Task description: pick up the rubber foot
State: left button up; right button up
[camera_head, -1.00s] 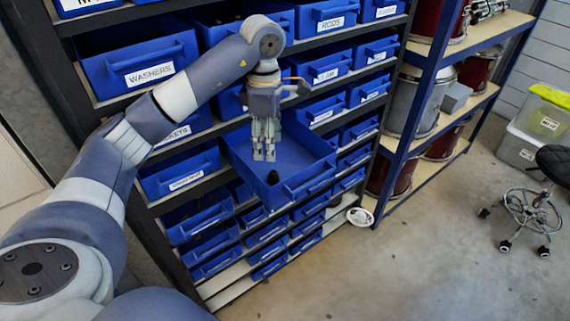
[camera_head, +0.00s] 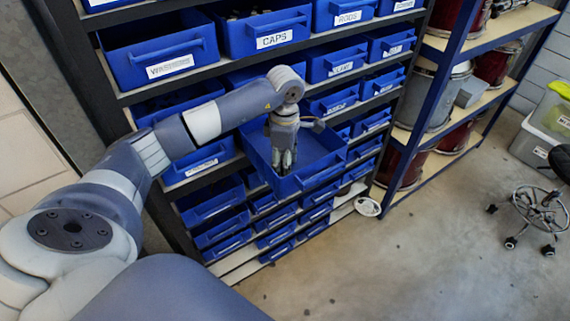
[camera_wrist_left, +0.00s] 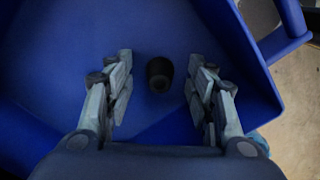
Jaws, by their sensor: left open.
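The rubber foot (camera_wrist_left: 159,74) is a small black tapered cylinder on the floor of a pulled-out blue drawer (camera_head: 318,150). In the left wrist view it lies between the two fingers of my left gripper (camera_wrist_left: 160,92), slightly beyond the middle, with a gap on both sides. My left gripper (camera_head: 283,168) is open and points down into the drawer in the head view. There the foot is hidden behind the gripper. I cannot tell the exact height of the fingertips above the drawer floor. My right gripper is not in view.
The drawer's walls and front handle (camera_wrist_left: 285,35) stand close around the gripper. Other labelled blue bins (camera_head: 264,30) fill the rack above and below. A shelf with drums (camera_head: 442,95) stands to the right. A stool (camera_head: 540,205) is on the open floor.

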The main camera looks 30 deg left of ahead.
pick_arm(q)
jog(key=c, duration=0.9)
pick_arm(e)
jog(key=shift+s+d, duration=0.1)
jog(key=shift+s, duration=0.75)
